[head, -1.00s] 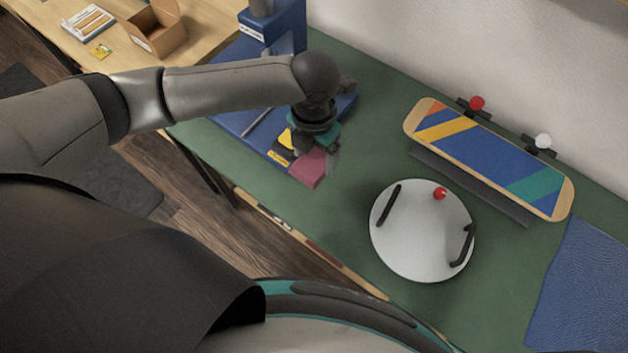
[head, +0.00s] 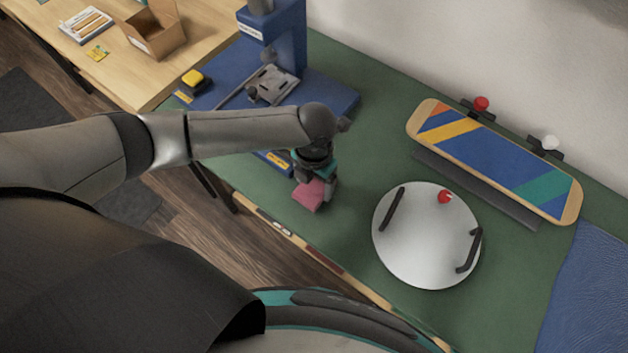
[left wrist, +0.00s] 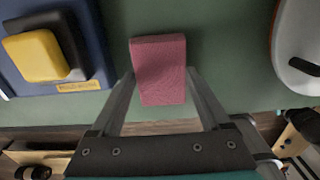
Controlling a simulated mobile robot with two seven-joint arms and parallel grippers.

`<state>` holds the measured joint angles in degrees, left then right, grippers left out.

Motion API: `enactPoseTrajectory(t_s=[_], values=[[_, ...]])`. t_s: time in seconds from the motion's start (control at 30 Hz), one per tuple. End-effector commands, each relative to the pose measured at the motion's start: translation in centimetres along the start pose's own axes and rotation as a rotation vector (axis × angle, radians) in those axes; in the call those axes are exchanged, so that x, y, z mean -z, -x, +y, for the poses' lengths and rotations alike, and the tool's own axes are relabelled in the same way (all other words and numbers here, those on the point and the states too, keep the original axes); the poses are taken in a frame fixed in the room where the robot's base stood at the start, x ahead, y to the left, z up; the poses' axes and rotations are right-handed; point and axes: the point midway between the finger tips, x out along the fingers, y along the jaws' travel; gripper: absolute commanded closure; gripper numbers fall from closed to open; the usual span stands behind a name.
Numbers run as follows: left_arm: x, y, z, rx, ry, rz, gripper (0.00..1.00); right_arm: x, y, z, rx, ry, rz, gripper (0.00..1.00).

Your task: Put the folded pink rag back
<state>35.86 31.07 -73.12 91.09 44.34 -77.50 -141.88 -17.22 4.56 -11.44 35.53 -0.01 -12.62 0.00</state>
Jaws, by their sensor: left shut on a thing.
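The folded pink rag (head: 309,195) is a small pink block over the green bench top, between the blue press and the round white plate. My left gripper (head: 318,188) is shut on it from above. In the left wrist view the pink rag (left wrist: 160,68) sits between the two fingers of my left gripper (left wrist: 160,78). I cannot tell whether the rag touches the bench or hangs just above it. My right gripper is not in view.
The blue press (head: 322,92) stands behind, with a yellow-and-black block (head: 195,79) on its base. The round white plate (head: 420,240) with black handles and a red knob is to the right. A striped skateboard deck (head: 500,160) and blue mat (head: 590,290) lie further right.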

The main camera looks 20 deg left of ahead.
Motion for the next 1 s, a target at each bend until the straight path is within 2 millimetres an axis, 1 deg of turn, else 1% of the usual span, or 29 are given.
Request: enactPoseTrajectory(t_s=[0.1, 0.13, 0.3, 0.53, 0.67, 0.77, 1.0], values=[[0.0, -0.3, 0.0, 0.0, 0.0, 0.0, 0.72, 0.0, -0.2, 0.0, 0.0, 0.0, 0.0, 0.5], [0.0, -0.3, 0.0, 0.0, 0.0, 0.0, 0.18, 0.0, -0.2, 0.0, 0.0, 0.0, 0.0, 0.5], [0.0, -0.2, 0.0, 0.0, 0.0, -0.001, 0.0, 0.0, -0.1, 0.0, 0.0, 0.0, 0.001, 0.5], [0.0, -0.2, 0.0, 0.0, 0.0, -0.001, 0.0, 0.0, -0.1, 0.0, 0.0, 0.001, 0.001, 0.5], [-0.1, 0.8, 0.0, 0.0, 0.0, -0.003, 0.0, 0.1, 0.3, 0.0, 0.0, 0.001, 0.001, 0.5], [-0.1, 2.5, 0.1, -0.001, -0.001, -0.004, 0.0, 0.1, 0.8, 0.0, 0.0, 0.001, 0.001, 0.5], [-0.2, 7.8, 0.1, -0.001, 0.0, -0.005, 0.0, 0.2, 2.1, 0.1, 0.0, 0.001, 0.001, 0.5]])
